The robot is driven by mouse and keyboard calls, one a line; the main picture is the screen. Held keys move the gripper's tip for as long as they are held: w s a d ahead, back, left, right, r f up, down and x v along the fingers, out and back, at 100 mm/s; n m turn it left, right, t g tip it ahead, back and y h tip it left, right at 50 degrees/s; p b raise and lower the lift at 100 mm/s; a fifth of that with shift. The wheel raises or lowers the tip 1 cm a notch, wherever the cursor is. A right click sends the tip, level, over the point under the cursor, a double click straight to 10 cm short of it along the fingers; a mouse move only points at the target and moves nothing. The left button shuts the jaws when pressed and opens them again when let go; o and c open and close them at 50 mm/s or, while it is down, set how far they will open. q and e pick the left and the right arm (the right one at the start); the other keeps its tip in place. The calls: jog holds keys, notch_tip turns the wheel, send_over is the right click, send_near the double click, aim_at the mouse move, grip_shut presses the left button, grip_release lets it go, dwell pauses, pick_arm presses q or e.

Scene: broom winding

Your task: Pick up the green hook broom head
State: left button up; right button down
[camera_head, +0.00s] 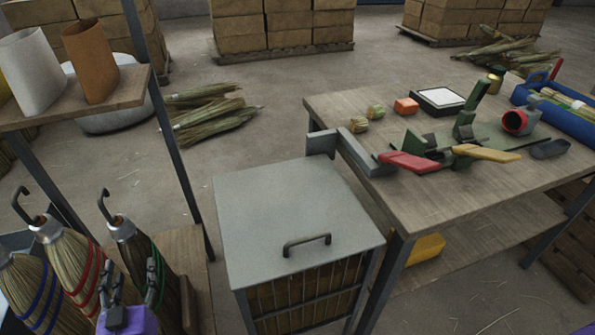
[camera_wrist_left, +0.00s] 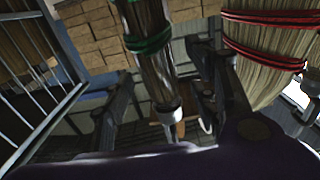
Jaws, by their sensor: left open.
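The broom head with green bands (camera_head: 139,255) hangs at the lower left in the head view, right of the others, with a dark hook (camera_head: 108,203) and a silver collar at its top. My left gripper (camera_head: 128,278), with a purple body, is open at this broom head. In the left wrist view the green-banded broom head (camera_wrist_left: 149,45) and its silver collar (camera_wrist_left: 170,115) show between the two dark fingers of the left gripper (camera_wrist_left: 160,75). I cannot tell whether either finger touches it.
A red-banded broom (camera_head: 75,250) hangs close to the left, and a blue-banded one (camera_head: 30,290) beyond it. A shelf post (camera_head: 178,150) stands behind. A grey-topped cage box (camera_head: 285,215) and a wooden workbench (camera_head: 345,110) with tools stand to the right.

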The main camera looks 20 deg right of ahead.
aim_at(136, 251)
pick_arm(q)
jog(key=w, duration=0.6)
jog(key=shift+w+d, duration=0.15)
jog(key=shift+d, duration=0.15)
jog(key=shift+c, duration=0.4)
grip_shut()
